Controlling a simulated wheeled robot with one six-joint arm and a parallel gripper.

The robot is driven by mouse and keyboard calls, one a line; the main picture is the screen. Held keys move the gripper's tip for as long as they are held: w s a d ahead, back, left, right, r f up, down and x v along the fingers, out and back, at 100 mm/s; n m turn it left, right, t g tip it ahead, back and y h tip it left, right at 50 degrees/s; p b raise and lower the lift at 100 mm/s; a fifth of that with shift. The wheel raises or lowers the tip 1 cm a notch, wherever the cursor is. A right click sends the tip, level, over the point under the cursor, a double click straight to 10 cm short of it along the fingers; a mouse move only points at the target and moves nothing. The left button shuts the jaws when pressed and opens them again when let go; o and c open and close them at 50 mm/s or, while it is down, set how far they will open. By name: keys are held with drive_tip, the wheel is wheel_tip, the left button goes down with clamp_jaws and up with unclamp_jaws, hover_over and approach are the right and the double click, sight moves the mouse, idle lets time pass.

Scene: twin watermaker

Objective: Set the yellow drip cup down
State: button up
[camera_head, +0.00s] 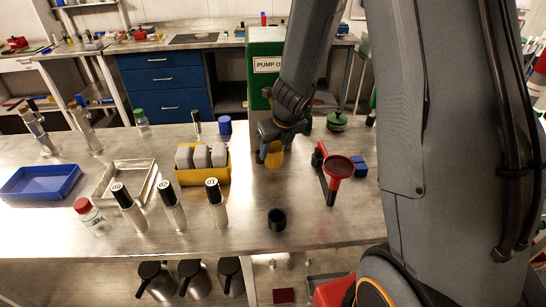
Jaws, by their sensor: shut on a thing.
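The yellow drip cup (274,155) shows below the end of my arm, in front of the green box. My gripper (268,146) is shut on it, and the gripper and arm hide part of it. I cannot tell whether the cup touches the metal table (255,200) or hangs just above it.
The green box marked PUMP (266,100) stands close behind. A yellow bin (203,180) with grey blocks is to the left, a red funnel stand (338,168) and blue block (359,166) to the right. A black cup (277,219) stands in front; bare table lies between.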

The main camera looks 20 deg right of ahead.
drive_tip(key=shift+w+f+b, duration=0.2)
drive_tip(key=shift+f+b, duration=0.3)
drive_tip(key=shift+f, duration=0.2)
